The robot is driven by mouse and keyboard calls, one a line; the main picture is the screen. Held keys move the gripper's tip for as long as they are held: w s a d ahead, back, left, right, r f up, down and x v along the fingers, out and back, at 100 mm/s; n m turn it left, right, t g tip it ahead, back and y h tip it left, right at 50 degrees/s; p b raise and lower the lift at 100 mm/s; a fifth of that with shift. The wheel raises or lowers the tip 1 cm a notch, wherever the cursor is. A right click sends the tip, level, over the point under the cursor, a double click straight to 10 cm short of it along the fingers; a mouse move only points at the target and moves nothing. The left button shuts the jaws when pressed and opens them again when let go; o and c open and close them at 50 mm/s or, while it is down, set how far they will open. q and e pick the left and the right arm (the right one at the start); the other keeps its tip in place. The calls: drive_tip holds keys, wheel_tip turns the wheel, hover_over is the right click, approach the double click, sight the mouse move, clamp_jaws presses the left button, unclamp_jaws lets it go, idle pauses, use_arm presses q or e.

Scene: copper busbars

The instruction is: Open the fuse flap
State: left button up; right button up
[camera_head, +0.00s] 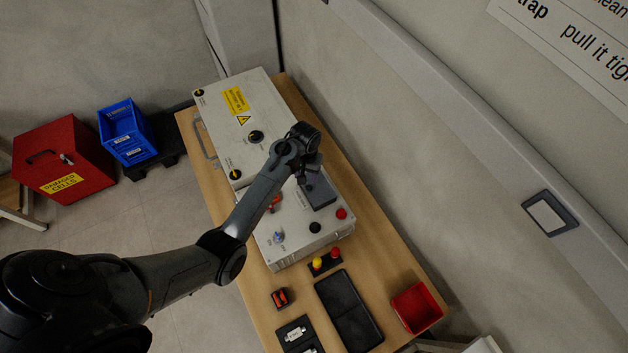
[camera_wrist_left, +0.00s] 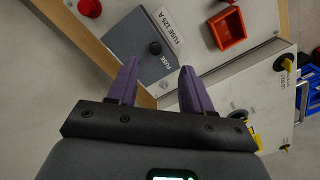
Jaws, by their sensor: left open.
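The fuse flap (camera_head: 319,191) is a dark grey plate on top of the light grey box (camera_head: 290,243). My left gripper (camera_head: 311,167) is over the far end of the flap. I cannot tell the exact height above the flap. My right gripper is not in view.
An orange-red square part (camera_wrist_left: 228,28) stands on the box near the flap. A larger box with a yellow warning label (camera_head: 235,100) stands behind. Red and black knobs (camera_head: 341,214) sit at the front. A black tray (camera_head: 349,310) and red bin (camera_head: 416,308) are on the table.

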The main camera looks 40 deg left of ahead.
sight(309, 187)
use_arm(q)
drive_tip(key=f, duration=0.3)
drive_tip(key=w+f+b, duration=0.1)
drive_tip(key=f, duration=0.5)
drive_tip(key=shift+w+f+b, duration=0.15)
drive_tip(key=shift+f+b, duration=0.15)
drive_tip(key=shift+f, duration=0.1)
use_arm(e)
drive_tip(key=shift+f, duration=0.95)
use_arm(q)
clamp_jaws()
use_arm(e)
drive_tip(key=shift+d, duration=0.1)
